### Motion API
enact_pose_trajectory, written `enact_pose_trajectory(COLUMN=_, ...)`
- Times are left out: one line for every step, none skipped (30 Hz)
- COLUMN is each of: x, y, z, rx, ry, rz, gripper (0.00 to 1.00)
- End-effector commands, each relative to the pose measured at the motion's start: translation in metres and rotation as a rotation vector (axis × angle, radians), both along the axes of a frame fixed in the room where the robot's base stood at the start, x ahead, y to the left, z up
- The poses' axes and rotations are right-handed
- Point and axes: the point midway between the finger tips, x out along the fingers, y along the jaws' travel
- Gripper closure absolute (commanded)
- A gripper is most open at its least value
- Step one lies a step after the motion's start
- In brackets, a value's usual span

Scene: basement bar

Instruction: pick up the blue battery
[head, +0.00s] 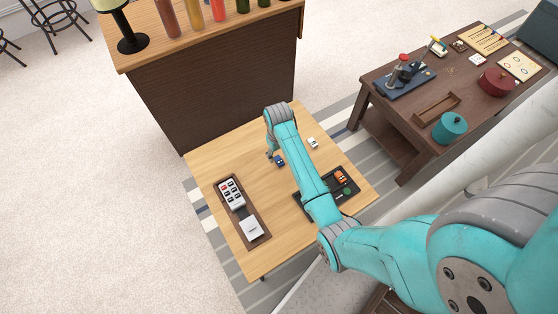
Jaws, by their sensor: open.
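A small dark blue object (280,161), which seems to be the blue battery, lies on the light wooden table (226,157). It is too small here to make out its details. My gripper (270,157) points down at the end of my teal arm, just left of the blue object. It is open, with nothing visible in it. I cannot tell whether the fingers touch the blue object or how high they are above the table.
A small white object (313,142) lies right of my arm. A black tray (312,208) with orange and green items is partly behind my arm. A brown tray (254,208) holds a keypad-like device (231,193) and white block. A bar counter (215,95) stands behind.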

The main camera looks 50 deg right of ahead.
Motion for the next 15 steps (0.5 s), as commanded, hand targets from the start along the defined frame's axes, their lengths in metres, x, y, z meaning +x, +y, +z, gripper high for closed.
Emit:
enact_pose_trajectory(x=-0.002, y=-0.001, z=-0.008, rx=0.002, ry=0.004, rz=-0.001, gripper=0.43)
enact_pose_trajectory(x=-0.003, y=-0.001, z=-0.013, rx=0.002, ry=0.003, rz=-0.001, gripper=0.43)
enact_pose_trajectory(x=-0.003, y=-0.002, z=-0.018, rx=0.002, ry=0.004, rz=-0.001, gripper=0.43)
enact_pose_trajectory(x=-0.003, y=-0.002, z=-0.022, rx=0.002, ry=0.003, rz=0.0, gripper=0.43)
enact_pose_trajectory(x=-0.003, y=-0.002, z=-0.026, rx=0.001, ry=0.002, rz=0.0, gripper=0.43)
enact_pose_trajectory(x=-0.003, y=-0.002, z=-0.03, rx=0.001, ry=0.003, rz=0.0, gripper=0.43)
enact_pose_trajectory(x=-0.002, y=-0.002, z=-0.032, rx=0.001, ry=0.002, rz=0.0, gripper=0.43)
enact_pose_trajectory(x=-0.002, y=-0.002, z=-0.034, rx=0.0, ry=0.001, rz=0.0, gripper=0.43)
enact_pose_trajectory(x=-0.002, y=-0.002, z=-0.036, rx=0.0, ry=0.001, rz=0.0, gripper=0.43)
enact_pose_trajectory(x=-0.002, y=-0.002, z=-0.037, rx=0.0, ry=0.001, rz=0.0, gripper=0.43)
enact_pose_trajectory(x=-0.002, y=-0.002, z=-0.038, rx=0.0, ry=0.001, rz=0.0, gripper=0.43)
enact_pose_trajectory(x=-0.002, y=-0.002, z=-0.038, rx=0.0, ry=0.0, rz=0.0, gripper=0.43)
enact_pose_trajectory(x=-0.002, y=-0.002, z=-0.038, rx=0.0, ry=0.0, rz=0.0, gripper=0.43)
enact_pose_trajectory(x=-0.002, y=-0.002, z=-0.038, rx=0.0, ry=0.0, rz=0.0, gripper=0.43)
enact_pose_trajectory(x=-0.002, y=-0.002, z=-0.038, rx=0.0, ry=0.0, rz=0.0, gripper=0.43)
